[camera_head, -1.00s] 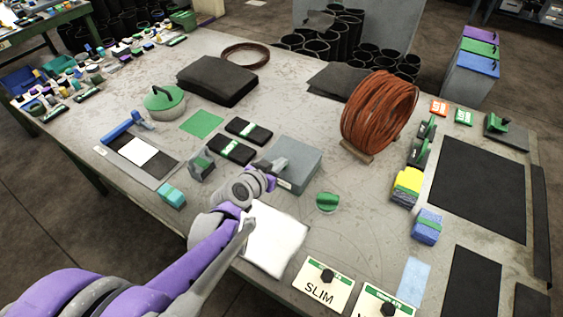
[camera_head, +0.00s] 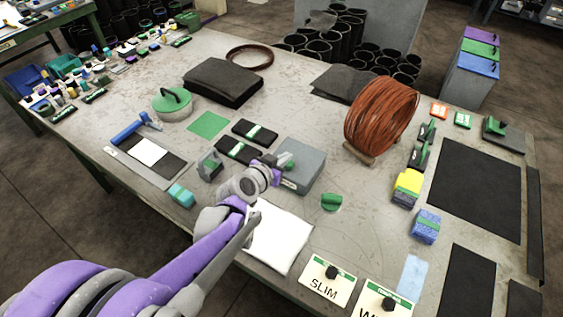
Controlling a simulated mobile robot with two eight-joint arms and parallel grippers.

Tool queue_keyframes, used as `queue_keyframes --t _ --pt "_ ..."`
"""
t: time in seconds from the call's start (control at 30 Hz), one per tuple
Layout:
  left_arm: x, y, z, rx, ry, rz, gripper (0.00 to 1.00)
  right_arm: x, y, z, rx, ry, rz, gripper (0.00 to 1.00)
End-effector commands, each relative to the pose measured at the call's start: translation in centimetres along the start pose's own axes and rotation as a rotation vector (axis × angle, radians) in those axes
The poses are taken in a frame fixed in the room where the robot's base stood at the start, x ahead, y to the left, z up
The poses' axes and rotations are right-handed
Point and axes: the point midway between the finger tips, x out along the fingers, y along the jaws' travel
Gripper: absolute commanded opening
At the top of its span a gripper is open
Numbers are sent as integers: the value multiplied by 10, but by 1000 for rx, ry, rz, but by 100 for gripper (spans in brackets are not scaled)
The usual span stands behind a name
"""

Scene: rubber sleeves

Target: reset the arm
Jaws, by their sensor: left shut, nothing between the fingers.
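My left arm comes in from the lower left, purple and grey. My left gripper (camera_head: 279,166) is shut and empty, over the left side of the grey box (camera_head: 308,160). The gap in height between them is hard to judge. A small green spot (camera_head: 289,166) shows by the fingertips; I cannot tell what it belongs to. A white sheet (camera_head: 282,238) lies beside the forearm, partly hidden by it. My right gripper is not in view.
Two black pads with green bands (camera_head: 238,151) lie left of the grey box. A coil of orange-brown cable (camera_head: 380,112) stands at the right. A green half-round piece (camera_head: 332,202) and a SLIM card (camera_head: 327,282) are nearer the front edge. Bare table lies behind the box.

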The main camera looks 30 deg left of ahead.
Motion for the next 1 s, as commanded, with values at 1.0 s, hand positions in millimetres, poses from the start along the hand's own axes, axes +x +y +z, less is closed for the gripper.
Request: queue_keyframes --t 1.0 --pt "-74 60 76 -3 -169 138 0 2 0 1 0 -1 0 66"
